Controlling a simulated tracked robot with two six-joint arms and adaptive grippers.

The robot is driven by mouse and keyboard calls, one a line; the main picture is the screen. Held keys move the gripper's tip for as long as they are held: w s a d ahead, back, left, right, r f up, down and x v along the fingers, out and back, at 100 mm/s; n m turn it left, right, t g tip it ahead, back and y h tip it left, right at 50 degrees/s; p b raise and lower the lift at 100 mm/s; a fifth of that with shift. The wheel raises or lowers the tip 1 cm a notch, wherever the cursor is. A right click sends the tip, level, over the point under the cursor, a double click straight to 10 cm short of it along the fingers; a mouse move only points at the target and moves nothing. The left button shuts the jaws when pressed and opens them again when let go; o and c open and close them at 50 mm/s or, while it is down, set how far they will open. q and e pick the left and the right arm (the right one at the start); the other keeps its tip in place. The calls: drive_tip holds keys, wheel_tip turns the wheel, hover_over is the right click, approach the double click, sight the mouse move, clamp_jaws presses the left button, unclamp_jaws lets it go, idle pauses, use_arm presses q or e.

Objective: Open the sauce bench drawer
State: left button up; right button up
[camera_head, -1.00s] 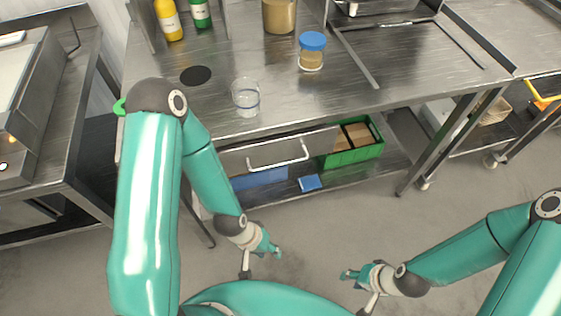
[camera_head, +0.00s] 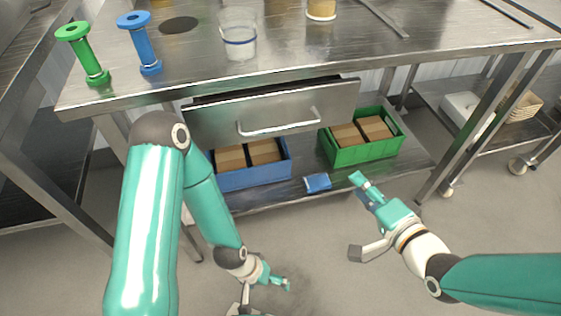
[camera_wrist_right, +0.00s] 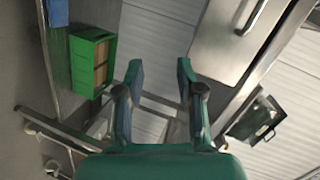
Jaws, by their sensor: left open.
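The sauce bench drawer (camera_head: 222,122) is a steel front under the benchtop with a pale bar handle (camera_head: 278,122). In the right wrist view a steel front (camera_wrist_right: 222,45) with a bar handle (camera_wrist_right: 252,16) is at the upper right, beyond the fingers. My right gripper (camera_head: 361,187) is open and empty, below and right of the handle, in front of the green crate. In its wrist view, the fingers (camera_wrist_right: 160,88) are apart. My left gripper (camera_head: 280,285) is open, low in front of the bench, away from the drawer.
The lower shelf holds a blue crate (camera_head: 253,178) and a green crate (camera_head: 362,152) with brown boxes, and a small blue item (camera_head: 317,183). On the benchtop (camera_head: 300,50) are a clear cup (camera_head: 239,42), a green stand (camera_head: 87,60) and a blue stand (camera_head: 145,50).

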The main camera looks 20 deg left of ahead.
drive_tip(key=s+a+r+y+b, duration=0.2)
drive_tip(key=s+a+y+b, duration=0.1)
drive_tip(key=b, duration=0.2)
use_arm(q)
wheel_tip(320, 180, down, 14)
drive_tip(key=b, duration=0.6)
use_arm(e)
drive_tip(key=y, duration=0.4)
approach(280, 127)
drive_tip(key=shift+n, duration=0.3)
drive_tip(key=x, duration=1)
drive_tip(key=shift+w+f, duration=0.1)
drive_tip(key=shift+f, duration=0.3)
drive_tip(key=shift+c, duration=0.3)
clamp_jaws()
